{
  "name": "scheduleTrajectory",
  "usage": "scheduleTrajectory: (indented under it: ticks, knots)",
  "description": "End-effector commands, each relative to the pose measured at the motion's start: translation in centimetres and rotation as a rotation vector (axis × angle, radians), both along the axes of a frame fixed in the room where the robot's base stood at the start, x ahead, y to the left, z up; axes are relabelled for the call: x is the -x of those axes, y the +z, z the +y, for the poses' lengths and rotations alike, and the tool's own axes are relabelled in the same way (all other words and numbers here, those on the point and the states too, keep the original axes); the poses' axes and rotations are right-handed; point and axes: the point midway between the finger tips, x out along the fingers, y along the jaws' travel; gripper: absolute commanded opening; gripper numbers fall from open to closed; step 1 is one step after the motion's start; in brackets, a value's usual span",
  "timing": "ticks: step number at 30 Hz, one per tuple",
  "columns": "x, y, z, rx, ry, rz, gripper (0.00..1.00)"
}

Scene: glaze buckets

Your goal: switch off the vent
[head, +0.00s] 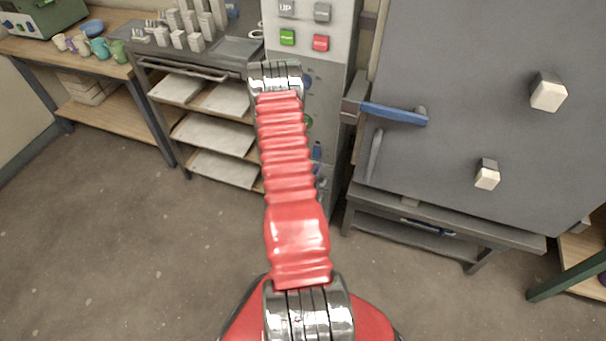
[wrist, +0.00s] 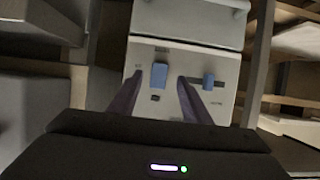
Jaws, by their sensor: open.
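A pale panel (wrist: 150,105) in the wrist view carries two blue controls. The left blue control (wrist: 160,72) shows between the fingertips of my open gripper (wrist: 161,80), with one finger to each side. I cannot tell whether the fingers touch it. The second blue control (wrist: 208,82) sits to the right on a dark slot. The labels are too small to read, so I cannot tell which one is the vent. In the head view the grey control column (head: 345,30) stands behind my red arm, which covers part of it. My gripper does not show there.
The column bears a green button (head: 287,37), a red button (head: 321,43) and a grey UP button (head: 286,8). A big grey cabinet (head: 460,60) with a blue handle (head: 394,114) stands at right. A shelf rack (head: 150,68) stands at left. The floor in front is clear.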

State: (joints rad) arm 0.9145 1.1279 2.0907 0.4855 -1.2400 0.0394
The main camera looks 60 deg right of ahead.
Motion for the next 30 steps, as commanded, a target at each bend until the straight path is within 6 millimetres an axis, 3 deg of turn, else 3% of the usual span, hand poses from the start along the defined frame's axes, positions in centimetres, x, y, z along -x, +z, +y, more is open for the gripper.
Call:
scheduleTrajectory:
  ticks: [9, 15, 30]
  knots:
    - [0.7, 2.1, 5.1, -0.001, 0.004, 0.002, 0.44]
    - [1.0, 3.1, 7.3, 0.0, 0.004, 0.001, 0.44]
    - [1.2, 3.3, 7.7, 0.001, 0.001, 0.0, 0.44]
